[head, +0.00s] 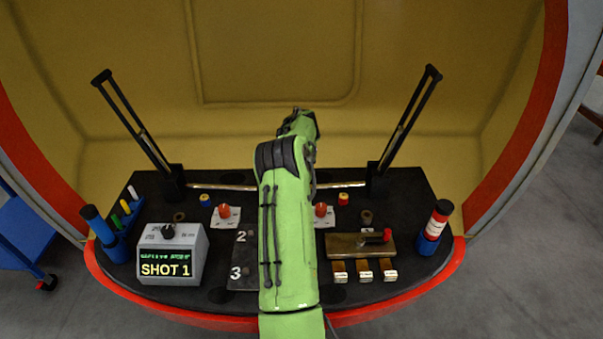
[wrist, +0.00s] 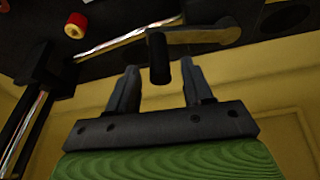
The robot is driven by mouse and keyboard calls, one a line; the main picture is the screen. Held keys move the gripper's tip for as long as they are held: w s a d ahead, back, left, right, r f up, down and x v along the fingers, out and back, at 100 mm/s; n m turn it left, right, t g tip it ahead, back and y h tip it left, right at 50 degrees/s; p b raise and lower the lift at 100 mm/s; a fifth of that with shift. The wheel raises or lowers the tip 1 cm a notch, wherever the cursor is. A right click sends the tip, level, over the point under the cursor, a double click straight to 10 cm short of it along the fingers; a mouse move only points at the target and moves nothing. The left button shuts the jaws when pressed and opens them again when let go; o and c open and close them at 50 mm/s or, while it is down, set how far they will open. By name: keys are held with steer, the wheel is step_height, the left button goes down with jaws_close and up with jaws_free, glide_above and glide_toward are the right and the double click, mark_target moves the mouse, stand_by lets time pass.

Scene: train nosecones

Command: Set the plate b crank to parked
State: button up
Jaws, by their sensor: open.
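In the wrist view, a crank (wrist: 195,35) has a pale metal arm and a dark upright-looking cylindrical handle (wrist: 158,60). The crank's arm runs right from the handle to a rounded end. My gripper (wrist: 159,68) is open, with one finger on each side of the handle and visible gaps to both. The handle is not gripped. In the head view, my green arm covers the middle of the dark console (head: 210,291) and hides the gripper and this crank. I see no readable plate b or parked mark.
Two tall levers (head: 130,118) (head: 405,115) rise at the console's back. Red knobs (head: 224,210) (head: 321,209) flank my arm. A grey "SHOT 1" box (head: 171,253) is left; a brass plate with a red handle (head: 375,237) is right. A red-and-yellow part (wrist: 75,26) is near the gripper.

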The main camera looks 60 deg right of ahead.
steer(key=x, duration=0.3)
steer(key=shift+w+d+f, duration=0.1)
steer(key=shift+d+f, duration=0.05)
steer(key=shift+f, duration=0.15)
steer(key=shift+c, duration=0.2)
jaws_close()
